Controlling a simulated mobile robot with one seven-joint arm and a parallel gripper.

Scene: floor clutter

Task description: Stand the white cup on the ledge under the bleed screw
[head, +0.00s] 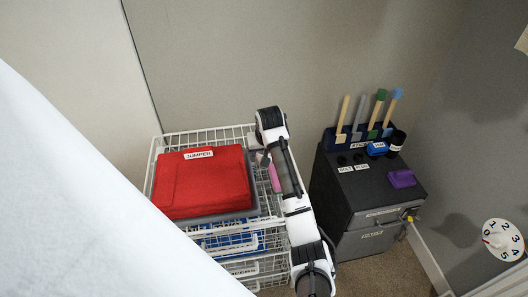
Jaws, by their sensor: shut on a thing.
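My arm (298,208), white and dark grey, reaches up from the bottom edge past the right side of the wire baskets. I cannot make out my gripper; the end of the arm is hidden or too small to tell. I do not see a white cup, a bleed screw or a ledge under one in the head view.
White wire baskets (168,142) hold a folded red jumper (205,182). A numbered dial (503,240) is at right. A white surface (70,210) blocks the lower left.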

